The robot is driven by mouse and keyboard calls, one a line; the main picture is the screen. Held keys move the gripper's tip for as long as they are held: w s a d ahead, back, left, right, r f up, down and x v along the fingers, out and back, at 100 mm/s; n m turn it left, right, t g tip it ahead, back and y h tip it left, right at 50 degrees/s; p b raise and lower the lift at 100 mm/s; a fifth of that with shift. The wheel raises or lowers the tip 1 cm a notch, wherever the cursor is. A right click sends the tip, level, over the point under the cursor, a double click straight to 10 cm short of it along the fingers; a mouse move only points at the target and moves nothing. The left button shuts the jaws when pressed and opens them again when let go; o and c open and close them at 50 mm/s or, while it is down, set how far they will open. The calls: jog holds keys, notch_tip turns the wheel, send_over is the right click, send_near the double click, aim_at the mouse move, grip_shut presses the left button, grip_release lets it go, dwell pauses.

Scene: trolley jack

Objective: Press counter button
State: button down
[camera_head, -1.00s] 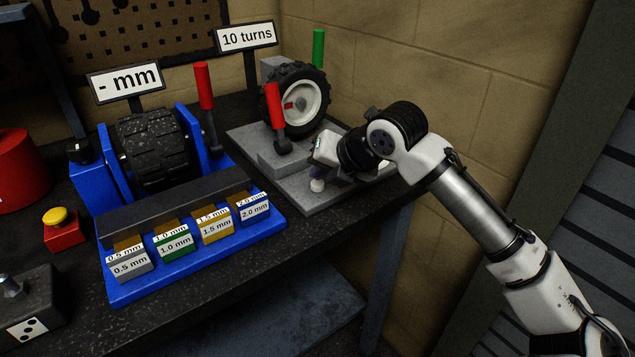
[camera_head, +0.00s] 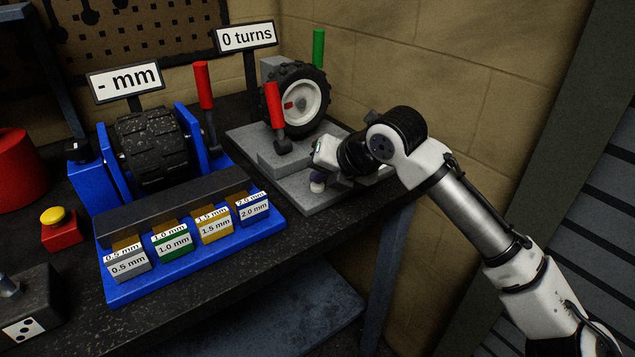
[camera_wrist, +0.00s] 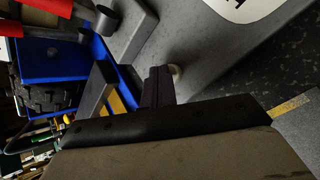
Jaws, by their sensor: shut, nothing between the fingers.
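The turn counter sign (camera_head: 247,37) reads "0 turns" and stands behind the wheel (camera_head: 298,98). A small pale round button (camera_head: 317,187) sits on the grey base plate (camera_head: 325,197), and a pale rounded edge of it shows in the wrist view (camera_wrist: 177,71). My gripper (camera_head: 318,176) points down at the button, its shut, empty fingers right over it. In the wrist view my dark fingers (camera_wrist: 158,87) are beside the button and partly cover it. I cannot tell whether they touch it.
A red-handled lever (camera_head: 275,108) stands just left of my gripper, with a green handle (camera_head: 319,48) behind the wheel. The blue gauge rack (camera_head: 180,255) with labelled blocks lies at the left. A brick wall (camera_head: 420,70) is close behind my arm.

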aim_at(322, 187)
dwell(0.3)
jog(key=shift+r+p, duration=0.7)
jog(key=shift+r, duration=0.2)
notch_tip(322, 187, up, 5)
jog(key=p, duration=0.3)
jog(key=shift+p, duration=0.4)
dwell(0.4)
